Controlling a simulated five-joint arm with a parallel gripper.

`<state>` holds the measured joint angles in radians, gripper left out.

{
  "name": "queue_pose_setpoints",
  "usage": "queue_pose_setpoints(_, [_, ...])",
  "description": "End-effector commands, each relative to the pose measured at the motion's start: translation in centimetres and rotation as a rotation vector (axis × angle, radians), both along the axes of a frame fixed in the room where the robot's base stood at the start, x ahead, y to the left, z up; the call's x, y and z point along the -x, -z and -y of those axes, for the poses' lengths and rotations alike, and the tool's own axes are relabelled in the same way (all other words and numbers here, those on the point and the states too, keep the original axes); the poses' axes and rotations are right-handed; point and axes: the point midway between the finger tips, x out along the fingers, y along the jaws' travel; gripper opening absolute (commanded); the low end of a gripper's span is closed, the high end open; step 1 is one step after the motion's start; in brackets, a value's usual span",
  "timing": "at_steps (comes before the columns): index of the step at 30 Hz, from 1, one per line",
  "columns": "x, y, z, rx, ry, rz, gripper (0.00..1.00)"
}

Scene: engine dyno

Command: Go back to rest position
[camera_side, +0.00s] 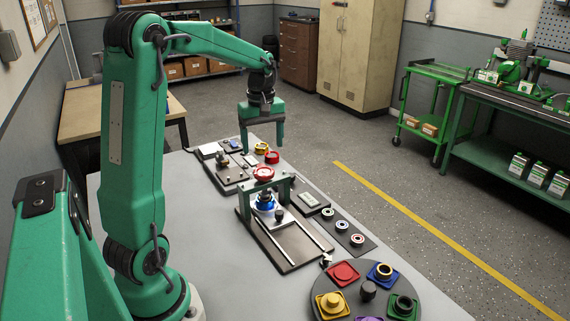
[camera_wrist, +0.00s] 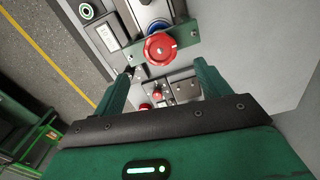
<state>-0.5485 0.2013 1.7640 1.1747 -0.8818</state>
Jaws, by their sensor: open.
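My gripper (camera_side: 262,147) is green and points down above the far part of the grey bench, with its two fingers apart. Nothing is between the fingers. In the wrist view my gripper (camera_wrist: 163,82) also shows spread fingers. A press-like fixture with a red knob (camera_side: 264,173) stands nearer the camera than my gripper. The red knob (camera_wrist: 160,49) shows just beyond the fingertips in the wrist view. A blue round part (camera_side: 265,202) sits under the fixture's bridge.
A round turntable (camera_side: 340,313) with coloured parts stands at the bench's near end. A dark strip with several rings (camera_side: 342,226) lies on the right. Small red and yellow parts (camera_side: 272,157) lie below my gripper. A green cart (camera_side: 432,95) stands beyond open floor.

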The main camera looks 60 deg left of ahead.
Motion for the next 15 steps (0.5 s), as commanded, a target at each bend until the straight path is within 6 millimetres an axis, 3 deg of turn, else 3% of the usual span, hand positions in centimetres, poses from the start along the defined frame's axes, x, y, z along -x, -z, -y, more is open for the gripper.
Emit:
queue_pose_setpoints(8, [0.2, -0.9, 1.6, -0.015, 0.075, 0.023, 0.76])
queue_pose_setpoints(15, [1.5, -2.9, 5.9, -0.056, 0.287, 0.085, 0.76])
